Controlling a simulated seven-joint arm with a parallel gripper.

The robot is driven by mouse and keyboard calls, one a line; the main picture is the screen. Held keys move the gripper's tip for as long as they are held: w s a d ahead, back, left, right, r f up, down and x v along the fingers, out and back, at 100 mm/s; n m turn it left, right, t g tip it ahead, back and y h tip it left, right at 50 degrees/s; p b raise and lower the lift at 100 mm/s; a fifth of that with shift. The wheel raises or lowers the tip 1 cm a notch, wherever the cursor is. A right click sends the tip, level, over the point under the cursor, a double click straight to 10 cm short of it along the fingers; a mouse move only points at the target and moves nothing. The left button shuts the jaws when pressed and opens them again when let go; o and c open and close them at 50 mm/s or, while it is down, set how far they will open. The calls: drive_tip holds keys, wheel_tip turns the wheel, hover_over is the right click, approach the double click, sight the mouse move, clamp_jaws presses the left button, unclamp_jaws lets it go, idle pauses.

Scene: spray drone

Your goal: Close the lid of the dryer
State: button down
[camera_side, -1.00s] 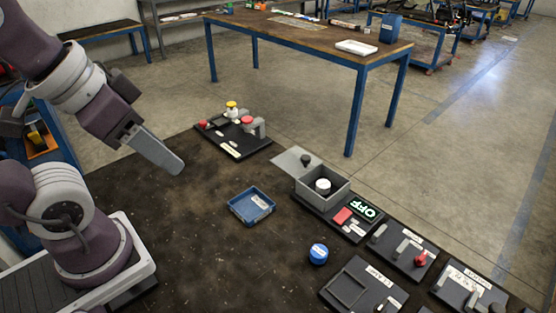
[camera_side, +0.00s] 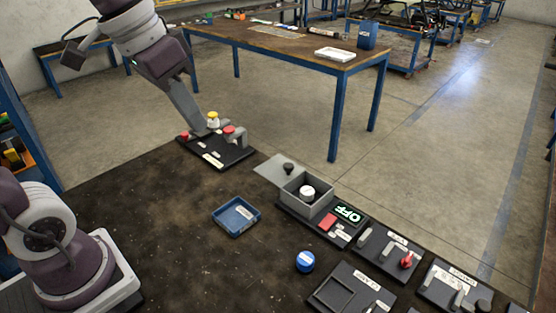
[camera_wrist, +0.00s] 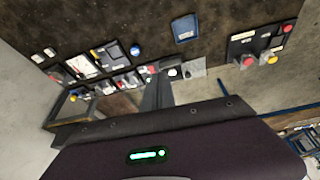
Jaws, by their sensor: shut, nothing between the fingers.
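The dryer (camera_side: 301,203) is a grey box on a black base in the side view, with a white round piece (camera_side: 307,191) inside. Its flat grey lid (camera_side: 271,168), with a black knob (camera_side: 288,168), lies open behind and to the left of the box. In the wrist view the dryer (camera_wrist: 167,66) and lid (camera_wrist: 196,64) are small, near the middle.
The back black board (camera_side: 222,155) holds red and yellow knobs and a grey bracket. A blue tray (camera_side: 236,228) and a blue round piece (camera_side: 305,261) lie in front of the dryer. A green OFF display (camera_side: 348,213) and more boards stand to its right. The table's left middle is clear.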

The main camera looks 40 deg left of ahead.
drive_tip(key=w+a+f+m+g+h, duration=0.1)
drive_tip(key=w+a, duration=0.1)
drive_tip(key=w, duration=0.5)
drive_tip(key=w+a+f+h, duration=0.1)
drive_tip(key=w+a, duration=0.2)
drive_tip(key=w, duration=0.3)
drive_tip(key=w+a+f+m+h, duration=0.1)
drive_tip(key=w+a+f+h, duration=0.2)
drive_tip(key=w+a+f, duration=0.85)
drive_tip(key=h, duration=0.1)
hover_over(278, 168)
drive_tip(key=a, duration=0.4)
drive_tip(key=shift+m, duration=0.4)
drive_tip(key=f, duration=1.5)
drive_tip(key=shift+w+a+f, duration=0.1)
drive_tip(key=shift+w+a, duration=0.1)
drive_tip(key=shift+w, duration=0.15)
drive_tip(key=d, duration=0.3)
drive_tip(key=shift+s+d+f, duration=0.2)
drive_tip(key=shift+s+f, duration=0.05)
drive_tip(key=shift+s+d, duration=0.1)
drive_tip(key=shift+d, duration=0.3)
drive_tip(key=d, duration=1.1)
drive_tip(key=shift+d, duration=0.45)
